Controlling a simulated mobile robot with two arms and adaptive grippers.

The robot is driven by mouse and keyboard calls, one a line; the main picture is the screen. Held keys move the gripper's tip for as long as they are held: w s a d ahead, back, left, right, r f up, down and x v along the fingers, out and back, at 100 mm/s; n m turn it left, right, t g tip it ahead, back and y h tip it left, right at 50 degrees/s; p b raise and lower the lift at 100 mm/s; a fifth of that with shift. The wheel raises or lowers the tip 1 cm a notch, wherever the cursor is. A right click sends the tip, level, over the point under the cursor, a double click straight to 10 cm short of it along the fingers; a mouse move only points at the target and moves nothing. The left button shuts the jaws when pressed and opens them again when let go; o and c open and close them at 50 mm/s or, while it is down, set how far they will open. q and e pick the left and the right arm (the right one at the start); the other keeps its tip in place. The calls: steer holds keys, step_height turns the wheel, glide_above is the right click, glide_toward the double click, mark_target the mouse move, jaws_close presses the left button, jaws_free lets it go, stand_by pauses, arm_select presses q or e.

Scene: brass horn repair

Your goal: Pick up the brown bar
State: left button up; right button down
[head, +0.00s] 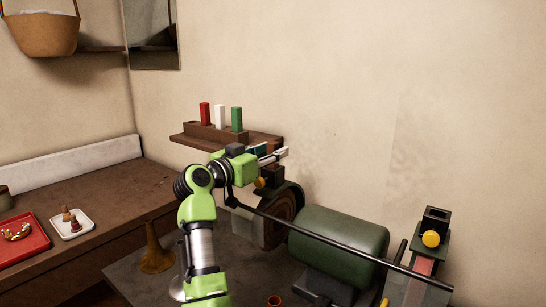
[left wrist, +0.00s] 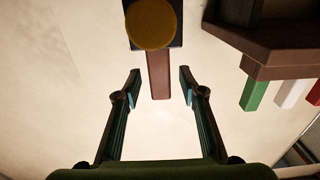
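The brown bar (left wrist: 158,78) shows in the left wrist view, held at one end in a dark holder with a round yellow knob (left wrist: 151,24). In the head view a small part of the bar (head: 271,147) shows at my left gripper (head: 276,153), above the left wheel of the grinder. My left gripper (left wrist: 160,82) is open. In the wrist view its two fingertips stand on either side of the bar, with a gap at each side. I cannot tell if they are level with it in depth. My right gripper is not in view.
A wall shelf (head: 187,141) with red, white and green bars is just behind my left gripper. The green grinder (head: 340,247) stands below and right, with a second yellow-knobbed holder (head: 431,240). A brass bell (head: 156,250) and red tray (head: 22,243) are to the left.

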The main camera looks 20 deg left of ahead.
arm_select(q)
steer(key=shift+w+d, duration=0.15)
steer(key=shift+w, duration=0.35)
jaws_close()
